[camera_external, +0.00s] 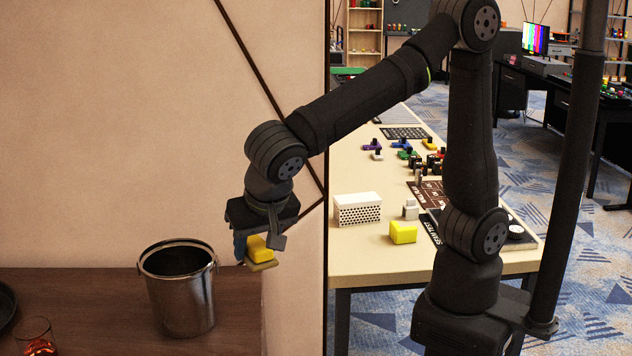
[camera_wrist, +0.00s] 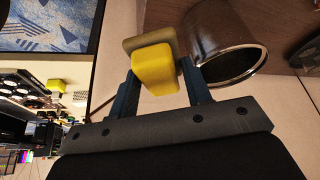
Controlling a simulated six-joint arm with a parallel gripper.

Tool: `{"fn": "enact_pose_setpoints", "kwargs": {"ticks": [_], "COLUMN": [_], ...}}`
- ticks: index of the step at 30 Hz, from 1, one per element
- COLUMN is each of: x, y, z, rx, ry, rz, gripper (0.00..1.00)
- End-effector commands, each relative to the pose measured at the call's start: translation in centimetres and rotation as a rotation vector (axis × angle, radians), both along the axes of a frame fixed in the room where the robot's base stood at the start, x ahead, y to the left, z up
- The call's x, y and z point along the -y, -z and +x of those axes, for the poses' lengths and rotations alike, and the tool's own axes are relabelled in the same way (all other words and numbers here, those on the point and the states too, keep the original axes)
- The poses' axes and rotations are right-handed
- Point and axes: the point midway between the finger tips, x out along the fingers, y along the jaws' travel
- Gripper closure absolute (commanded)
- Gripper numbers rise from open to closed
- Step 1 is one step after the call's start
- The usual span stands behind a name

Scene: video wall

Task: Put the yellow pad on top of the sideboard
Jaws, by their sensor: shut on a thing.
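The yellow pad (camera_external: 258,247), a small yellow block with a tan base, is held in my gripper (camera_external: 260,243). In the wrist view, the pad (camera_wrist: 155,70) sits between the two fingers of my gripper (camera_wrist: 160,77), its tan base facing away from the camera. The sideboard (camera_external: 110,310) is the dark brown wooden surface at lower left. The pad hangs in the air near the sideboard's right end; its exact height over it is hard to tell.
A metal bucket (camera_external: 182,290) stands on the sideboard, left of the pad, and looms close in the wrist view (camera_wrist: 226,38). A glass (camera_external: 36,338) and a dark round item (camera_external: 5,303) are farther left. Another yellow block (camera_external: 403,232) and a white perforated box (camera_external: 358,209) are on the table.

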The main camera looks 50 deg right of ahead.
Motion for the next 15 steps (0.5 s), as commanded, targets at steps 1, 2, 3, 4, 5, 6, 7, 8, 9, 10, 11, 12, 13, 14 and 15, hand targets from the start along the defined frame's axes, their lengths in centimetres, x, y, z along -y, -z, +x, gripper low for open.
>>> {"fn": "enact_pose_setpoints", "kwargs": {"ticks": [1,2,3,4,5,6,7,8,9,10,11,12,13,14,15], "x": [-0.9,-1.4,-2.1,-2.6,-3.1,-3.8,-4.2,-4.7,-5.4,-5.8,-6.3,-6.9,-7.4,-7.9,-8.5], "y": [-0.1,-0.2,-0.2,-0.4,-0.4,-0.6,-0.7,-0.8,-0.9,-1.1,-1.2,-1.4,-1.6,-1.8,-2.0], "z": [1.3,2.0,2.9,3.6,4.3,5.2,5.9,6.6,7.4,8.1,8.7,9.6,10.2,10.8,11.7], "rx": [0.001,0.000,0.001,0.001,0.001,0.001,0.002,0.002,0.000,0.002,0.002,0.001,0.002,0.002,0.002], "ry": [-0.060,-0.101,-0.155,-0.194,-0.232,-0.284,-0.321,-0.357,-0.404,-0.440,-0.475,-0.520,-0.553,-0.586,-0.629], "rz": [0.001,0.000,0.001,0.002,0.002,0.001,0.001,0.002,0.001,0.002,0.002,0.002,0.002,0.003,0.001], "gripper": [0.81,0.81,0.81,0.81,0.81,0.81,0.81,0.81,0.81,0.81,0.81,0.81,0.81,0.81,0.81]}}
